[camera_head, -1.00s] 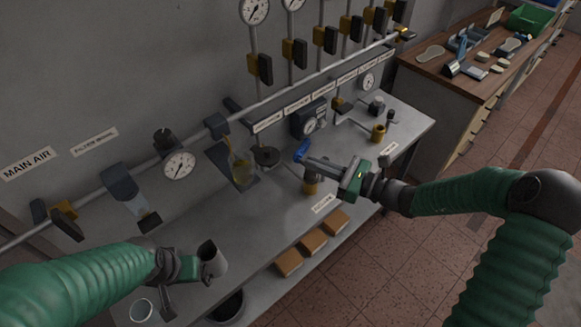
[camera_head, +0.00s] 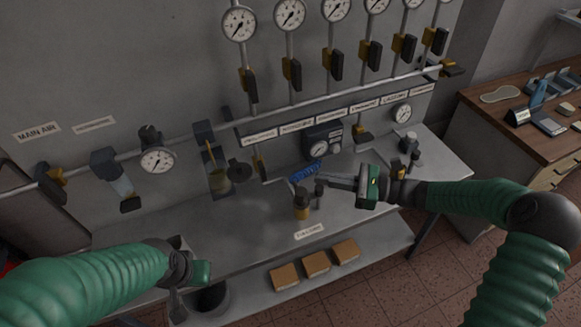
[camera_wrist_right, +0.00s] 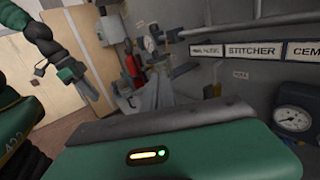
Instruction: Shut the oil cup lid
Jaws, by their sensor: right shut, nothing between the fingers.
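A small brass cup with a dark top (camera_head: 301,204), which looks like the oil cup, stands on the grey bench behind a small label. A short dark piece (camera_head: 319,188) shows just right of it; I cannot tell if this is its lid. My right gripper (camera_head: 325,180) reaches in from the right, its fingers shut and empty, pointing left just above and right of the cup. I see no clear contact. The right wrist view shows its green body (camera_wrist_right: 180,155), not the cup. My left gripper (camera_head: 190,275) is at the bench's lower left, its jaws unclear.
A blue coiled hose (camera_head: 307,172) lies just behind the right fingertips. A gauge box (camera_head: 321,142) stands against the wall. Tan blocks (camera_head: 317,264) lie on the lower shelf.

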